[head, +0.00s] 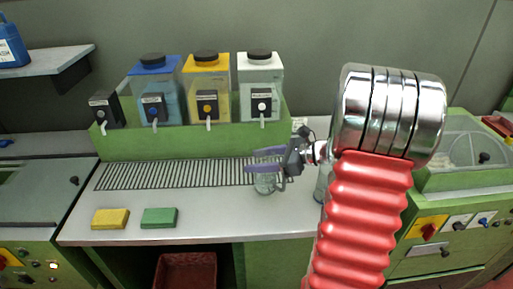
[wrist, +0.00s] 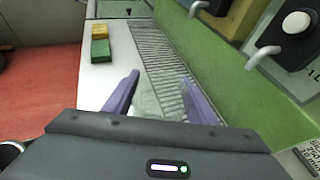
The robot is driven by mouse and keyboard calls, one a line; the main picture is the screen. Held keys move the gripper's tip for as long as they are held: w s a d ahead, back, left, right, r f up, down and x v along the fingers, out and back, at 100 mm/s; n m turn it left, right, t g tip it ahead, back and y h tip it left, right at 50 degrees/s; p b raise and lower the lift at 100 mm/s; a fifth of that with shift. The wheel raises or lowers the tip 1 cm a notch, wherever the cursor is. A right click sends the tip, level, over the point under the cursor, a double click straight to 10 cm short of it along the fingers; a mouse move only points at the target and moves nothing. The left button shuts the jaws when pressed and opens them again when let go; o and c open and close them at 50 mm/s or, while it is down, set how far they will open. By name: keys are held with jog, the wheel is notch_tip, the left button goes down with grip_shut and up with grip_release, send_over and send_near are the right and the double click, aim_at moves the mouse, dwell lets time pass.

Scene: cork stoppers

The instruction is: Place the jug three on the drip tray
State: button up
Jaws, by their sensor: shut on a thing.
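A clear glass jug (head: 266,185) is held between the purple fingers of my gripper (head: 257,160), near the right end of the drip tray. The jug looks upright. I cannot tell whether its base touches the counter or tray. In the wrist view the jug (wrist: 148,103) shows faintly between the two fingers, partly hidden by the gripper body. The drip tray (head: 165,176) is a long dark-slatted grille set in the worktop below the dispensers. It also shows in the wrist view (wrist: 155,55), running away from my gripper.
Dispensers with blue (head: 155,85), yellow (head: 206,85) and white (head: 260,85) fronts stand behind the tray, their spouts overhanging. A yellow sponge (head: 110,219) and a green sponge (head: 159,218) lie at the front left. Another clear vessel (head: 322,185) is partly hidden behind my arm.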

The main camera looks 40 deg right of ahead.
jog(key=w+d, duration=0.6)
jog(key=w, duration=0.5)
jog(key=shift+d, duration=0.25)
jog(key=shift+w+d+f, duration=0.1)
jog(key=shift+w+f, duration=0.05)
jog(key=shift+f, duration=0.75)
jog(key=shift+w+d+f, duration=0.1)
jog(key=shift+w+f, duration=0.05)
jog(key=shift+f, duration=0.7)
jog(key=shift+f, duration=0.1)
jog(key=o, duration=1.1)
